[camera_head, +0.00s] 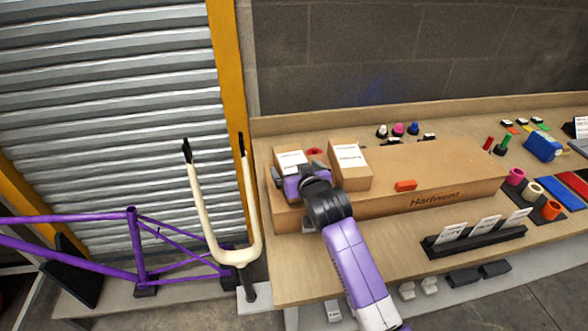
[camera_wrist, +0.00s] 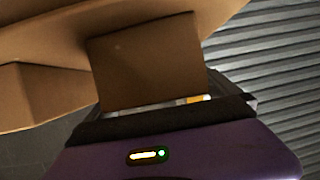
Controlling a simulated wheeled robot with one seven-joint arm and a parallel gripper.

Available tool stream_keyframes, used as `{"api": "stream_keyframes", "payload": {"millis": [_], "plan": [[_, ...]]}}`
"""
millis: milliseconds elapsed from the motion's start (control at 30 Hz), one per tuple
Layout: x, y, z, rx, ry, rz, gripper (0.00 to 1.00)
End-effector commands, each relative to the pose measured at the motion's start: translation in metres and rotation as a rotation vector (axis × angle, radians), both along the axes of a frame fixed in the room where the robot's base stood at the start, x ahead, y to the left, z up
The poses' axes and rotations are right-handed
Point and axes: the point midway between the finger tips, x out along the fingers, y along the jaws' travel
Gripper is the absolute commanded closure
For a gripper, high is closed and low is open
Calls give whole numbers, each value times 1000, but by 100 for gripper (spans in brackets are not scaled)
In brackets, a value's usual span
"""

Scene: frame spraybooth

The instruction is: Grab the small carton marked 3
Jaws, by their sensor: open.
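Two small brown cartons with white labels stand on top of the long Hartwent box. The left carton (camera_head: 290,155) is partly hidden behind my gripper (camera_head: 293,178), and the right carton (camera_head: 350,162) stands beside it. The labels are too small to read, so I cannot tell which is marked 3. My gripper is open at the near side of the left carton. In the wrist view a plain brown carton face (camera_wrist: 150,62) stands right in front of the gripper's dark front edge. I cannot see whether the fingers touch it.
A black card holder (camera_head: 477,240) is at the front. A cream fork (camera_head: 199,190) and purple frame (camera_head: 133,240) stand left of the bench.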

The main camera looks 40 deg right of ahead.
Motion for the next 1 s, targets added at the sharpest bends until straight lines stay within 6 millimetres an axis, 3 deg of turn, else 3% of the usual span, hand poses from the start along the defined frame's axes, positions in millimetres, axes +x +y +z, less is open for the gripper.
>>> {"api": "stream_keyframes", "payload": {"millis": [267,733,1000], "plan": [[2,-1,-1,0,-1,0,0],[2,-1,-1,0,-1,0,89],[3,-2,2,-2,-4,0,89]]}}
